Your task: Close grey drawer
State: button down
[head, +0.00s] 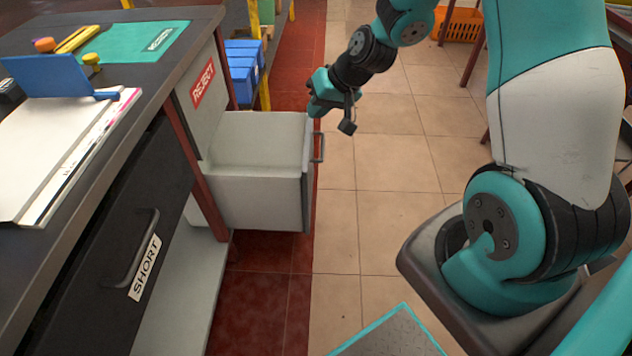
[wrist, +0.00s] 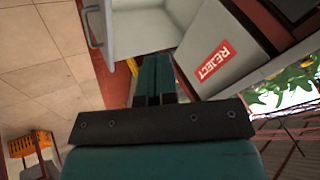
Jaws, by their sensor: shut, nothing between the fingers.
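The light grey drawer (head: 255,202) stands pulled out under the bench in the head view, with its handle (head: 318,148) on its front at the right. The drawer's inside looks empty where I can see it. A grey panel with a red REJECT label (head: 203,84) is above it. My gripper (head: 316,102) is shut and empty, close to the far top corner of the drawer front. In the wrist view my gripper (wrist: 154,82) points toward the drawer (wrist: 140,32), and the handle (wrist: 92,26) is at the upper left. I cannot tell whether the gripper touches the drawer.
A dark drawer labelled SHORT (head: 146,268) is shut nearer in the bench. Blue bins (head: 243,68) stand behind.

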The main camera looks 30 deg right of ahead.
jog(key=w+d+f+m+t+h+b, duration=0.1)
jog(key=d+f+m+b, duration=0.15)
jog(key=d+f, duration=0.45)
jog(key=d+f+m+t+h+b, duration=0.1)
jog(key=d+f+b, duration=0.2)
jog(key=f, duration=0.9)
jog(key=w+a+f+b, duration=0.2)
jog(key=w+a+f, duration=0.2)
jog(key=w+f, duration=0.3)
jog(key=shift+w+a, duration=0.3)
jog(key=shift+w, duration=0.3)
